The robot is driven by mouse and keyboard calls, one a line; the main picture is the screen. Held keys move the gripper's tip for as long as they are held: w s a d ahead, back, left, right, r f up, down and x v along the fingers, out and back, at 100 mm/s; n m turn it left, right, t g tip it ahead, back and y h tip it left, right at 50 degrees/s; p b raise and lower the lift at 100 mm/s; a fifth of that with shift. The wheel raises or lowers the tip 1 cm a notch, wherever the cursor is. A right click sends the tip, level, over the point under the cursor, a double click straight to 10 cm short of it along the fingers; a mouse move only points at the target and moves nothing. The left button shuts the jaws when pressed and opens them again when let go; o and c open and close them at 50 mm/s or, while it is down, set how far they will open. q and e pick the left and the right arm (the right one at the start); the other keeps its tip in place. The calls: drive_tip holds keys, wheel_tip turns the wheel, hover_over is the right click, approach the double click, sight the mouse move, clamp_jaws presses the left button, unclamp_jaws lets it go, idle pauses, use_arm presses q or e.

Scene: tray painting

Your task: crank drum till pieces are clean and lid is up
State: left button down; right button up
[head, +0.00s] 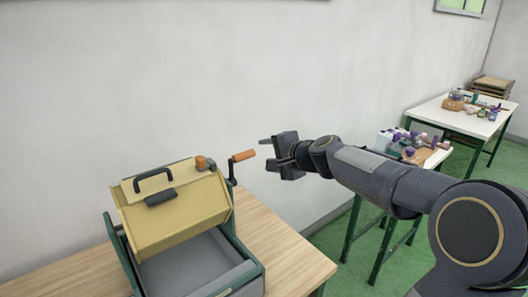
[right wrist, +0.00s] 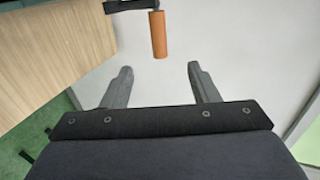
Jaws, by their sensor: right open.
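A yellow drum (head: 176,213) with a black-handled lid sits tilted in a green frame above a grey tray (head: 190,268) on the wooden table. The lid faces up and looks shut. The crank has an orange handle (head: 243,155) at the drum's right side; it also shows in the right wrist view (right wrist: 158,35). My right gripper (head: 268,152) is open and empty, just right of the handle and apart from it. In the right wrist view the handle lies ahead, between the lines of the two fingers. The pieces are hidden. My left gripper is not in view.
The wooden table (head: 290,255) has bare room right of the drum. A wall (head: 200,80) stands behind it. Two further tables at the right hold bottles and small items; the farther one is white (head: 455,118).

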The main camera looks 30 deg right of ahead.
sight(249, 155)
drive_tip(key=b+x, duration=0.1)
drive_tip(key=x, duration=1)
drive_tip(key=shift+w+a+f, duration=0.1)
drive_tip(key=shift+w+f, duration=0.05)
drive_tip(key=c, duration=1.1)
drive_tip(key=shift+c, duration=0.2)
